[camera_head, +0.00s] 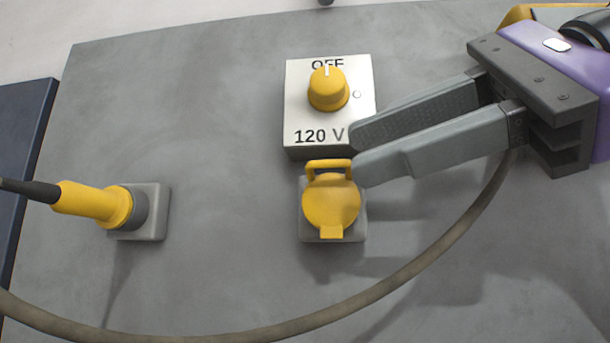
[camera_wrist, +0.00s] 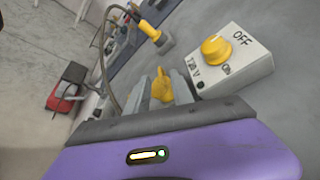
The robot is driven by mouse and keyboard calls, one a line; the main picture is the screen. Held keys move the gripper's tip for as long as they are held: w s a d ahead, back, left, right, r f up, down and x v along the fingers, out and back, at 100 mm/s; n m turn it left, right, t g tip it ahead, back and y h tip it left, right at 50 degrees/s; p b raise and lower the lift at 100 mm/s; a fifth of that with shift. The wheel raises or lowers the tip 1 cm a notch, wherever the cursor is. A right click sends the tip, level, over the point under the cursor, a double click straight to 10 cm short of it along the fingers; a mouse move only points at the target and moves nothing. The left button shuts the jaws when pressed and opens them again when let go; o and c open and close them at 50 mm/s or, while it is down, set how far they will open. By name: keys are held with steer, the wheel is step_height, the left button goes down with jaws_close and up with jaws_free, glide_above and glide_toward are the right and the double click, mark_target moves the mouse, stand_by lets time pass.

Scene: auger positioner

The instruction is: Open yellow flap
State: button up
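The yellow flap (camera_head: 331,203) is a round cover lying closed over a grey square socket (camera_head: 355,233) on the grey panel. It has a tab at its lower edge and a loop-shaped hinge piece at its top. In the wrist view the flap (camera_wrist: 161,86) shows partly, between my fingers. My gripper (camera_head: 354,153) comes in from the right in the head view. Its two grey fingers are slightly apart with nothing visibly held. The fingertips are at the flap's upper right, by the hinge; whether the lower finger touches it I cannot tell.
A white switch box (camera_head: 300,105) with a yellow knob (camera_head: 328,89) at OFF sits just above the flap. A yellow plug (camera_head: 95,204) with a black cable is in a socket at left. A thick brown cable (camera_head: 395,280) curves below the flap. The panel between plug and flap is clear.

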mark_target(330, 196)
steer(key=p+x, duration=0.1)
steer(key=x, duration=0.6)
steer(key=shift+a+p, duration=0.25)
steer(key=shift+p, duration=0.05)
steer(key=shift+w+f, duration=0.1)
steer(key=shift+f, duration=0.05)
jaws_close()
